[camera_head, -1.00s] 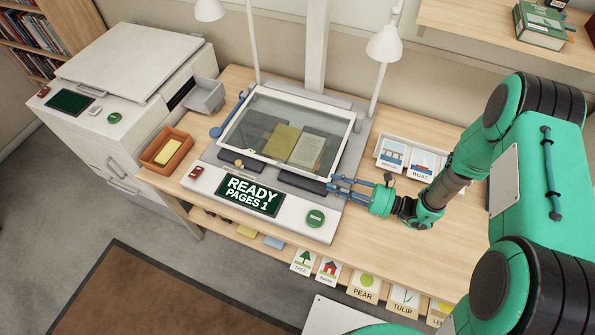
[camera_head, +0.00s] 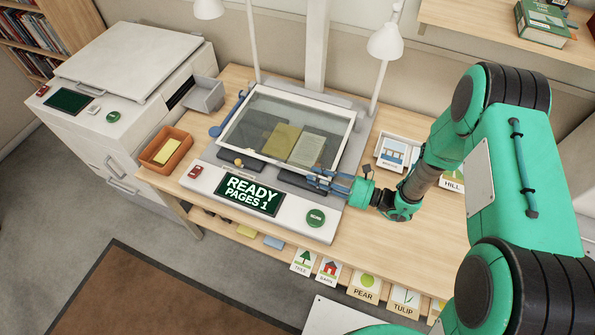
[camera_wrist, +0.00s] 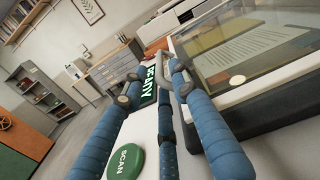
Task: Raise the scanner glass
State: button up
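The scanner glass (camera_head: 258,127) is a pane in a white frame, lying over an open book (camera_head: 308,149) on the scanner (camera_head: 208,178). The frame and pane also show at the right of the wrist view (camera_wrist: 260,62). A small brass-coloured knob (camera_wrist: 237,80) sits near the frame's front edge. My gripper (camera_head: 316,180) is at the scanner's front right corner, just above the front panel and beside the frame's front edge. In the wrist view, its blue fingers (camera_wrist: 155,88) are spread with nothing clearly held. Whether a finger touches the frame cannot be told.
The panel screen (camera_head: 249,194) reads READY PAGES 1, with a green SCAN button (camera_head: 316,217) under my gripper. An orange tray (camera_head: 147,155) stands left. A white card tray (camera_head: 378,163) is right, near my arm. Two lamps (camera_head: 385,42) stand behind.

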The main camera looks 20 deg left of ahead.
aim_at(298, 170)
jog(key=shift+a+b, duration=0.4)
jog(key=shift+a, duration=3.05)
grip_shut()
